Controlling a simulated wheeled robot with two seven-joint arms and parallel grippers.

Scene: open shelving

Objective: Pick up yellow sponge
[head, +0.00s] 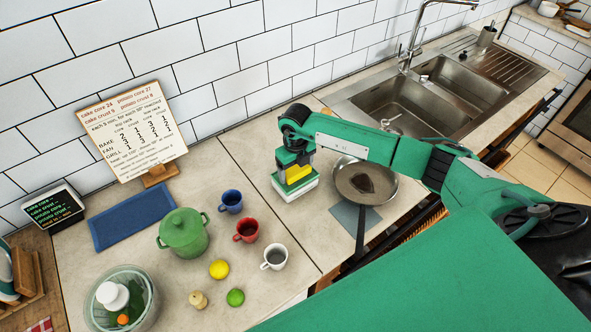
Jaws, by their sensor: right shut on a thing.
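My right gripper (296,172) points down over the counter, to the left of the frying pan. The fingertips are small and partly hidden by the wrist. I cannot tell whether the sponge touches the counter or hangs just above it. My left gripper is not in view.
A frying pan (382,195) stands right of the sponge. Blue (232,201), red (246,230) and white (274,257) mugs and a green pot (184,233) stand left. The sink (401,103) is behind. A yellow fruit (219,268) and a lime (235,297) lie in front.

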